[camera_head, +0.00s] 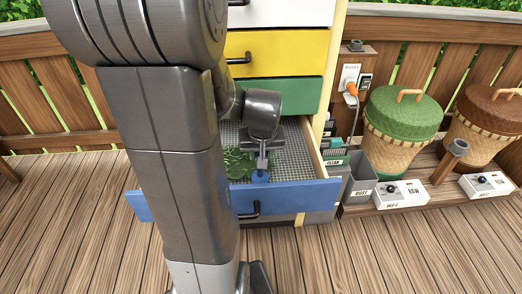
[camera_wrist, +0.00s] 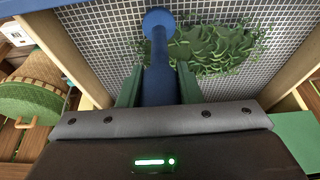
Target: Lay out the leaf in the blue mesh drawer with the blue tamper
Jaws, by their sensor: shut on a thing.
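The blue drawer (camera_head: 320,190) is pulled out, and its grey mesh floor (camera_wrist: 100,30) shows in the wrist view. Green leaf (camera_wrist: 215,48) lies in a heap on the mesh; it also shows left of my gripper in the head view (camera_head: 236,163). My gripper (camera_head: 262,158) is shut on the blue tamper (camera_wrist: 160,60), whose rounded end points into the drawer. The tamper's end overlaps the leaf heap's left edge in the wrist view; I cannot tell whether it touches. The tamper's lower part (camera_head: 260,177) shows near the drawer front.
Closed yellow (camera_head: 285,50) and green (camera_head: 295,95) drawers stand above the blue one. A grey bin (camera_head: 360,182) marked DUST stands right of it. Two lidded baskets (camera_head: 402,120) (camera_head: 490,115) and control boxes (camera_head: 401,194) stand farther right. Wooden decking lies in front.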

